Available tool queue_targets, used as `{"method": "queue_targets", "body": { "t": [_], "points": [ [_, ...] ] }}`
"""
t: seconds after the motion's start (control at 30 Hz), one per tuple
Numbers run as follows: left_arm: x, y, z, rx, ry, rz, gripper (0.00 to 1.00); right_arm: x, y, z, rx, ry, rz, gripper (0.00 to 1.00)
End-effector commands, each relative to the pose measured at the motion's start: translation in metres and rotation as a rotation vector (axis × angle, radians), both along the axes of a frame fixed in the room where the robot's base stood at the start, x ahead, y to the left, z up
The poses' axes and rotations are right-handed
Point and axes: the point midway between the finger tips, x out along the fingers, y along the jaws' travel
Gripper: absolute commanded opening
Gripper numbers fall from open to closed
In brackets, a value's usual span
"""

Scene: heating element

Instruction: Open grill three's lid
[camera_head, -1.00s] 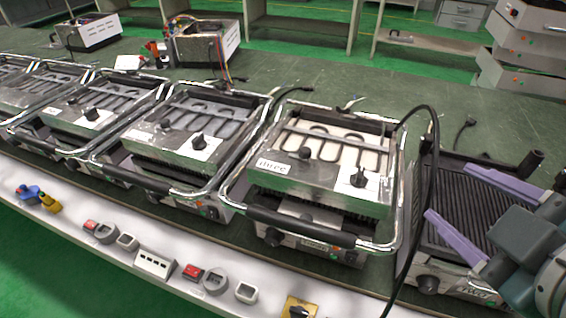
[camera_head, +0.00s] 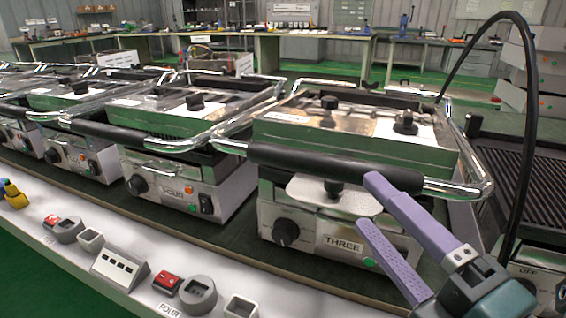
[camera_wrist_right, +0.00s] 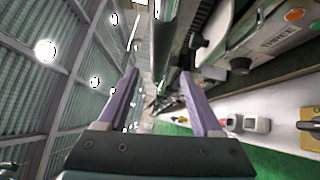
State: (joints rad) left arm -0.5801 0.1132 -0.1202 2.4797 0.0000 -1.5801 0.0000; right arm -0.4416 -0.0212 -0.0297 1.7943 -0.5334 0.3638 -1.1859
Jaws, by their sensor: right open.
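Grill three, with its THREE plate (camera_head: 343,243) on the front, stands right of centre in the head view. Its lid (camera_head: 350,130) is down over the base. The lid's black handle bar (camera_head: 310,162) crosses the front between chrome arms. My right gripper (camera_head: 367,203) is open, with purple fingers at the right part of this bar. The upper finger overlaps the bar in the picture, and the lower finger is below it. I cannot tell whether they touch it. In the right wrist view the open fingers (camera_wrist_right: 158,85) have dark grill parts beyond them. My left gripper is not in view.
More grills, including one with its own dark handle (camera_head: 118,134), stand to the left. A ribbed open grill (camera_head: 530,180) is at right, with a black cable (camera_head: 532,100) arching beside it. Red switches (camera_head: 167,281) and grey fittings lie along the white front ledge.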

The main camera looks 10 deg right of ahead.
Motion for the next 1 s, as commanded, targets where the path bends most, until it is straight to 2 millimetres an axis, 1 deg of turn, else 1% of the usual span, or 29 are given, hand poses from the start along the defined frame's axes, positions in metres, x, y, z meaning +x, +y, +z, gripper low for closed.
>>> {"method": "queue_targets", "body": {
  "t": [0.03, 0.2, 0.3, 0.43, 0.6, 0.83, 0.87, 1.0],
  "points": [
    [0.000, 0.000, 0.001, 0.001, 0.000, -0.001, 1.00, 0.009, 0.002, 0.003, 0.000, -0.005, 0.001, 0.67],
    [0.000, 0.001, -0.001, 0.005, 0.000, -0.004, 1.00, 0.041, 0.008, 0.007, 0.001, -0.005, 0.001, 0.67],
    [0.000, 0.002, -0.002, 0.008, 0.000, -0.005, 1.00, 0.058, 0.011, 0.008, 0.003, -0.003, 0.001, 0.67],
    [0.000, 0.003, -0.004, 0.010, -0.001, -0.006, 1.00, 0.075, 0.015, 0.009, 0.003, -0.001, 0.001, 0.67],
    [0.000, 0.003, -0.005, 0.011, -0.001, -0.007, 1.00, 0.085, 0.017, 0.010, 0.003, 0.001, -0.001, 0.67],
    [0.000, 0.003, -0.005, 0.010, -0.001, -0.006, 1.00, 0.085, 0.017, 0.010, 0.003, 0.001, -0.001, 0.67],
    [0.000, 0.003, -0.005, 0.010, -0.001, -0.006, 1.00, 0.085, 0.017, 0.010, 0.003, 0.001, -0.001, 0.66],
    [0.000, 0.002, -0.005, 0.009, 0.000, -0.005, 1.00, 0.085, 0.017, 0.010, 0.003, 0.001, -0.001, 0.50]
  ]
}}
